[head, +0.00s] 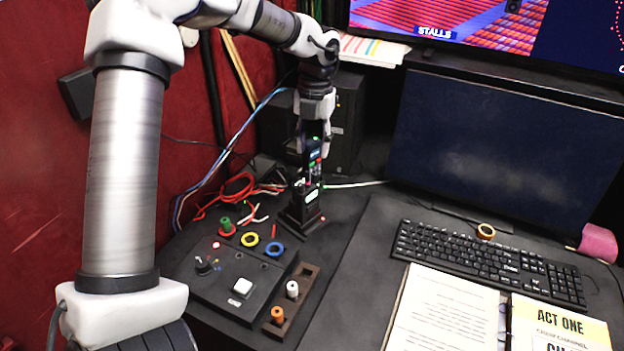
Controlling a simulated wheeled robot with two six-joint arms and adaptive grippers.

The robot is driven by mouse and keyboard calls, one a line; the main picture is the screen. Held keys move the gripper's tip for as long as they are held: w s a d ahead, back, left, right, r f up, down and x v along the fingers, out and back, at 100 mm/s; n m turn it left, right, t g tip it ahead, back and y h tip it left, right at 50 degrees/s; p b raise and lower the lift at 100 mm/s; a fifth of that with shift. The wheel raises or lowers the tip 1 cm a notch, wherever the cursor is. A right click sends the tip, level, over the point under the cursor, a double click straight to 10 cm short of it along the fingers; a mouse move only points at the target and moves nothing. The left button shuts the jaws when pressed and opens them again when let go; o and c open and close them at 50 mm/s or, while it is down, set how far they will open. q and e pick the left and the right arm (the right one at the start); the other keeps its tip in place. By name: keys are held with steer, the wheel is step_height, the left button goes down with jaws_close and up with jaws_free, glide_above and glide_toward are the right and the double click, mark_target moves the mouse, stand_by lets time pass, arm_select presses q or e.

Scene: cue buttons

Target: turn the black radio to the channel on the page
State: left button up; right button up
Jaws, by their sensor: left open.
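The black radio (314,165) stands upright in a dark charging base (303,216) on the desk, left of the monitor. Small green and red lights and a little screen show on it. My left gripper (314,146) points down over the radio's top. Its fingers are open, one on either side of the top; I cannot tell whether they touch it. The knob on the radio's top is not clear. The page (560,322) lies at the lower right, reading "ACT ONE" and "CREW CHANNEL"; the line below is cut off by the picture's edge. My right gripper is not in view.
A control box (232,286) with a knob and a white button lies in front of the base. A wooden holder (303,290) with white and orange pegs stands beside it. Coloured tape rings, cables, a keyboard (490,262) and an open script (445,312) lie around.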

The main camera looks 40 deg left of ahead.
mark_target(314, 173)
arm_select(q)
steer(key=shift+w+d+f, duration=0.1)
steer(key=shift+d+f, duration=0.1)
step_height(314, 173, down, 7)
steer(key=shift+a+p, duration=0.15)
steer(key=shift+p, duration=0.6)
steer(key=shift+d, duration=0.2)
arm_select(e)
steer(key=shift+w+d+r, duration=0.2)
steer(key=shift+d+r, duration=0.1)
arm_select(q)
steer(key=c, duration=0.5)
steer(key=shift+a, duration=0.1)
jaws_close()
